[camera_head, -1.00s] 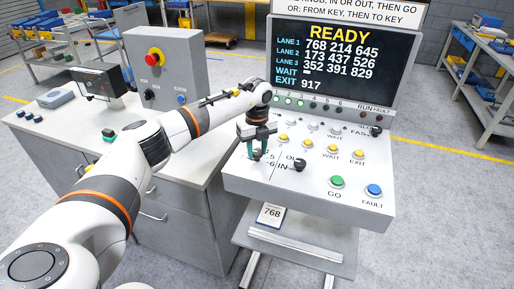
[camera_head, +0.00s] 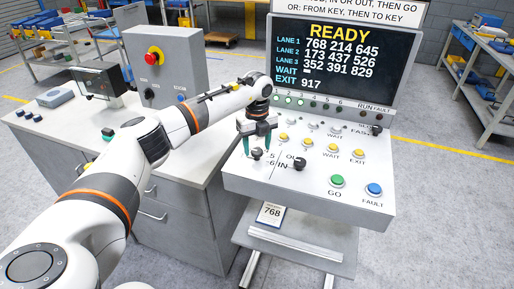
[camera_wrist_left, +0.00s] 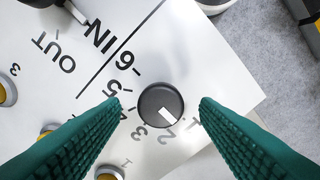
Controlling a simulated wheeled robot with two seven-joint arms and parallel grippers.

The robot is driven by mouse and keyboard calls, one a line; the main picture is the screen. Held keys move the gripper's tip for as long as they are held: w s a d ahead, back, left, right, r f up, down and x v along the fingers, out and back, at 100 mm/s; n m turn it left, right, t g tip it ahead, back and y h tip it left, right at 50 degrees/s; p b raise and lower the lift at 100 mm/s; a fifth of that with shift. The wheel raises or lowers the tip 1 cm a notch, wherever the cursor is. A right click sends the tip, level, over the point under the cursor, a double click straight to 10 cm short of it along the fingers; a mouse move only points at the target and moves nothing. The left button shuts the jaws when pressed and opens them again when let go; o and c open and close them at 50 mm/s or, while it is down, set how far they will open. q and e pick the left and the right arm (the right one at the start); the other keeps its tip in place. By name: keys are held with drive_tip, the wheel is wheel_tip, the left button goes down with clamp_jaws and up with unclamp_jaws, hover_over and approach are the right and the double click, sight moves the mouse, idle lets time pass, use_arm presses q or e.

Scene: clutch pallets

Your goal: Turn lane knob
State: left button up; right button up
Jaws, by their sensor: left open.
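The lane knob (camera_head: 257,154) is a black round knob on the white sloped panel (camera_head: 240,180). In the left wrist view the knob (camera_wrist_left: 160,105) carries a white pointer aimed to the lower right, near the printed 1 and 2. Numbers up to 6 are printed around it. My left gripper (camera_head: 257,148) has green fingers and is open. In the left wrist view its fingers (camera_wrist_left: 161,105) stand on either side of the knob, with gaps on both sides. My right gripper is out of view.
A second black knob (camera_head: 299,164) by IN and OUT is close on the right. Yellow buttons, a green GO button (camera_head: 337,181) and a blue FAULT button (camera_head: 374,189) are on the panel. The screen (camera_head: 331,59) reads READY.

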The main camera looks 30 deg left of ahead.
sight(257, 151)
use_arm(q)
wheel_tip(257, 151, up, 11)
drive_tip(key=b, duration=0.2)
drive_tip(key=shift+f, duration=0.15)
idle(0.3)
